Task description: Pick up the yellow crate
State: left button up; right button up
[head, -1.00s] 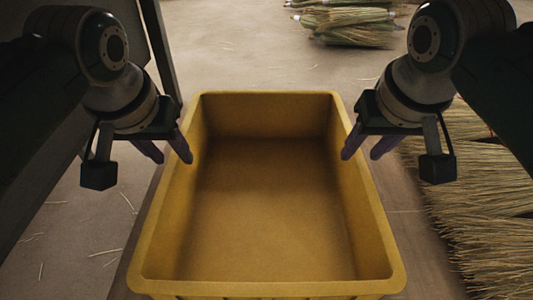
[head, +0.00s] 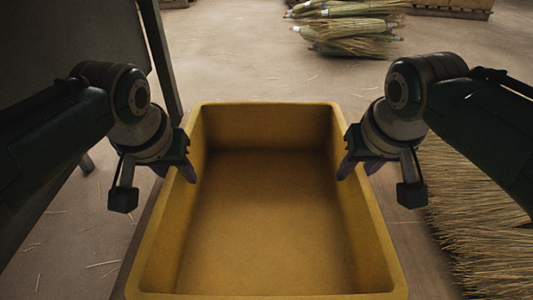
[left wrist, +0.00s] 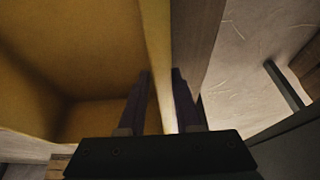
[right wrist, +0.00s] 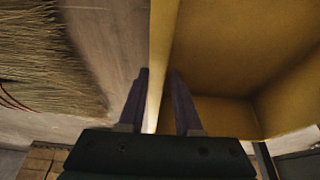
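In the left wrist view, the left fingers (left wrist: 161,90) stand apart on either side of the crate wall (left wrist: 157,40). In the right wrist view, the right fingers (right wrist: 159,90) also stand apart astride the wall (right wrist: 162,35). Both look open, with some gap beside the wall.
The crate sits on a wooden surface (head: 402,235). Broom straw (head: 485,215) lies close on the right. Bundled brooms (head: 350,30) lie on the floor behind, with a pallet (head: 450,8) at the back right. A dark panel and post (head: 160,60) stand at the left.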

pick_arm(q)
grip_shut()
pick_arm(e)
grip_shut()
dwell(0.8)
pick_arm(q)
jog(key=shift+r, duration=0.1)
